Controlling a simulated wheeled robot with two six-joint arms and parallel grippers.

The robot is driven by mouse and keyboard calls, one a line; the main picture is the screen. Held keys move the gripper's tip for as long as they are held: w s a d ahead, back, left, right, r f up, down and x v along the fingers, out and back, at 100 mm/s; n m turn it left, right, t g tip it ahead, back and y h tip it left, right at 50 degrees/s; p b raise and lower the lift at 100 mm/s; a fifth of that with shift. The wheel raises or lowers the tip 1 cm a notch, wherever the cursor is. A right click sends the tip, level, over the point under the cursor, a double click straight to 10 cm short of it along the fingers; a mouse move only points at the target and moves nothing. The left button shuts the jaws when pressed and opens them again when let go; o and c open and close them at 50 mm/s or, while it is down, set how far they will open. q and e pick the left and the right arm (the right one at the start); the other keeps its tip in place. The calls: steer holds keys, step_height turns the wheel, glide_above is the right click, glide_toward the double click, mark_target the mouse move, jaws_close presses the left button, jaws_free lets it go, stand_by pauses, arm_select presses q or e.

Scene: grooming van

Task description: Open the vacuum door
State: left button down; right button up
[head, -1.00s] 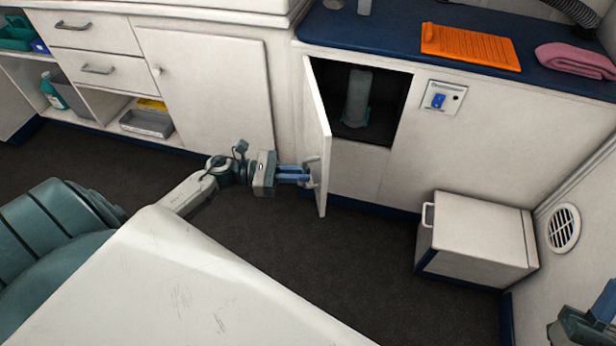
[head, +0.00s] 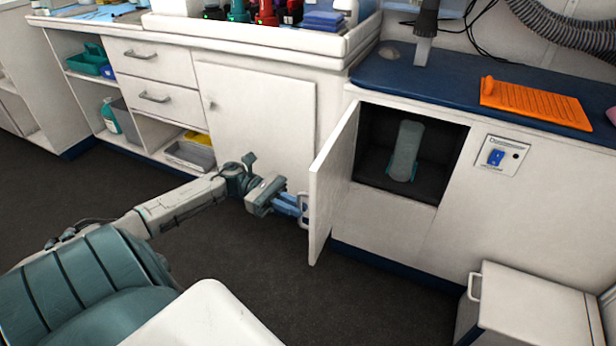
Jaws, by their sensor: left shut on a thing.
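The vacuum door (head: 334,183) is a white panel hinged at the left side of a dark cabinet opening, and it stands swung well out. Inside the compartment (head: 440,150) stands a grey-green upright cylinder (head: 406,151), in plain view. My left gripper (head: 302,207) is at the door's outer face, its blue fingers shut on the door handle (head: 304,211). The fingertips are partly hidden by the handle. My right gripper is not in view.
A white box with a handle (head: 532,305) stands on the floor at the lower right. A switch panel (head: 502,156) is right of the opening. An orange mat (head: 536,104) lies on the blue counter (head: 440,89). Dark floor (head: 250,250) in front of the door is clear.

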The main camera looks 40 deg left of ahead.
arm_select(q)
steer(key=shift+a+r, duration=0.1)
steer(key=shift+a, duration=1.1)
steer(key=c, duration=1.5)
jaws_free()
steer(key=shift+w, duration=0.1)
steer(key=shift+d, duration=0.1)
steer(key=a, duration=0.3)
steer(key=s+a, duration=0.1)
steer(key=a, duration=0.3)
steer(key=s+a, duration=0.1)
steer(key=a, duration=0.2)
steer(key=shift+a+p, duration=0.3)
steer(key=shift+a, duration=0.05)
